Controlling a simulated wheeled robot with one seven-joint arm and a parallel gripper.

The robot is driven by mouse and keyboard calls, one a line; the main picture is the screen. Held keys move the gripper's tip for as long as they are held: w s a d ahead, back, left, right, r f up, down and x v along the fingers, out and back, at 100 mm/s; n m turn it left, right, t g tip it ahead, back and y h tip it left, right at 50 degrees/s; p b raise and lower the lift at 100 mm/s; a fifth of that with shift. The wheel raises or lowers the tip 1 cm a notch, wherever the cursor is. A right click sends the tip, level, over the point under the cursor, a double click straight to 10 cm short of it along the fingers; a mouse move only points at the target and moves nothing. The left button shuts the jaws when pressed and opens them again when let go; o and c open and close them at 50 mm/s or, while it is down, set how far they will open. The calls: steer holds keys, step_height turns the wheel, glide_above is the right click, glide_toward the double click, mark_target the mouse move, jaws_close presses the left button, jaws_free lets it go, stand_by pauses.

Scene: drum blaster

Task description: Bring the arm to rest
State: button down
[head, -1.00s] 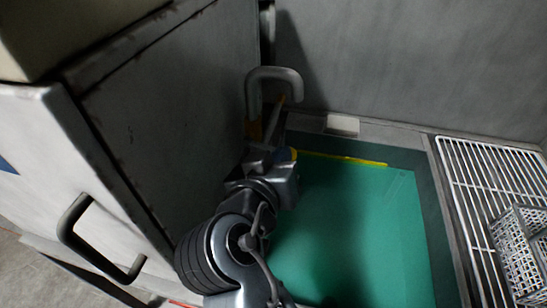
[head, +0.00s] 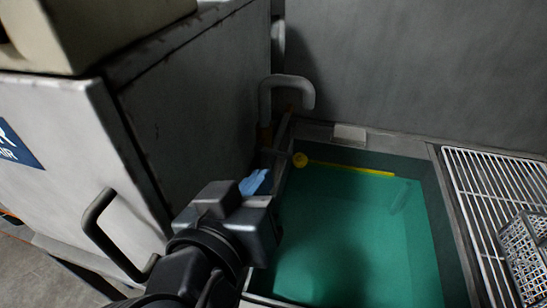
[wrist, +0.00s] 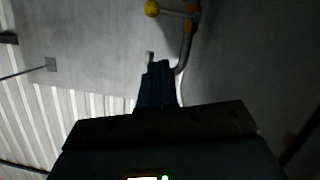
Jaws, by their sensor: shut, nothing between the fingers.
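My gripper (head: 256,182) is in the head view, left of the green-bottomed basin (head: 440,215) and beside the grey cabinet. Its blue fingers are together with nothing between them. They also show in the wrist view (wrist: 158,84), pointing up the picture, clear of any object.
A yellow rod with a round knob (head: 300,160) lies along the basin's far side. A curved grey pipe (head: 290,82) rises behind. The grey cabinet (head: 190,110) with a handle (head: 98,235) stands left. A white wire rack (head: 480,185) with a basket (head: 525,255) is right.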

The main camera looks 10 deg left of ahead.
steer(key=s+d+f+n+y, duration=0.1)
steer(key=s+d+f, duration=0.1)
steer(key=d+f, duration=0.3)
steer(key=s+d+f+n+g+y, duration=0.1)
steer(key=s+d+f, duration=0.2)
steer(key=d+f, duration=0.3)
steer(key=s+d+f+n+y, duration=0.1)
steer(key=s+d+f, duration=0.1)
steer(key=d+f, duration=0.4)
steer(key=shift+s+d+n+g+y, duration=0.15)
steer(key=shift+d+n+g+y, duration=0.15)
steer(key=shift+d, duration=0.35)
steer(key=s+d+r+m, duration=0.2)
steer(key=s+d, duration=0.1)
steer(key=s, duration=0.3)
steer(key=s+d+r+m+t+h, duration=0.1)
steer(key=s+d+r+m, duration=0.1)
steer(key=s+d, duration=0.2)
steer(key=s+d+r+m, duration=0.2)
steer(key=s+d, duration=0.2)
steer(key=s, duration=0.6)
steer(key=shift+s+r+t+h, duration=0.2)
steer(key=shift+r+t+h, duration=0.05)
steer(key=shift+t+h, duration=0.15)
